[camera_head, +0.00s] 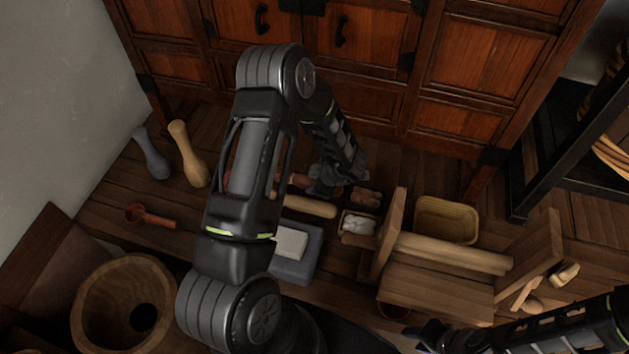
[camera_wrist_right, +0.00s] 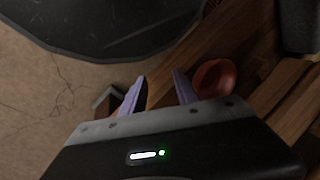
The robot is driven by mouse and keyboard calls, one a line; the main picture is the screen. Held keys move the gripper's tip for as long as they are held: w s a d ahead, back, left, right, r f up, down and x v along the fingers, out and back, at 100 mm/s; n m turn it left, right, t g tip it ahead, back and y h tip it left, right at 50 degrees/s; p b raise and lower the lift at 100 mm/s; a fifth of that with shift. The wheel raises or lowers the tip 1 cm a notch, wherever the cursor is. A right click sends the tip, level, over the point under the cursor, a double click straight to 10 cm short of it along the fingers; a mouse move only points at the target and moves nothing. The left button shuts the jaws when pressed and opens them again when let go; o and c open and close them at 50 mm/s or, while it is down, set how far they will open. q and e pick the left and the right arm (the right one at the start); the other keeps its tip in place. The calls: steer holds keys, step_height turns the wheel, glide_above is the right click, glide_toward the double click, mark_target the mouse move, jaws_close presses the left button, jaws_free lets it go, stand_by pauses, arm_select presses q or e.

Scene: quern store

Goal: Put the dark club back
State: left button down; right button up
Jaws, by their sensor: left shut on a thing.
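My left gripper (camera_head: 328,182) is low over the wooden shelf in front of the cabinet, shut on a dark reddish-brown piece (camera_head: 295,180) that looks like the dark club. Only a short part of it shows to the left of the jaws; my left arm and gripper hide the rest. A grey-blue club (camera_head: 152,155) and a pale tan club (camera_head: 188,155) stand at the far left. My right gripper (camera_head: 432,338) is at the lower right edge. In the right wrist view its two fingers (camera_wrist_right: 156,88) are apart with nothing between them.
A tan roller (camera_head: 310,207), a small box of white lumps (camera_head: 358,226) and reddish-brown lumps (camera_head: 366,197) lie close to my left gripper. A wooden stand (camera_head: 440,285) and yellow basket (camera_head: 447,218) are to the right. A red bowl (camera_wrist_right: 215,78) is beside my right fingers.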

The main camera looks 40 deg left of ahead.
arm_select(q)
steer(key=shift+f, duration=0.45)
steer(key=c, duration=0.9)
jaws_free()
steer(key=shift+o, duration=0.2)
steer(key=shift+r, duration=0.25)
steer(key=p+v, duration=0.3)
steer(key=v, duration=0.9)
steer(key=shift+r, duration=0.35)
steer(key=shift+w, duration=0.1)
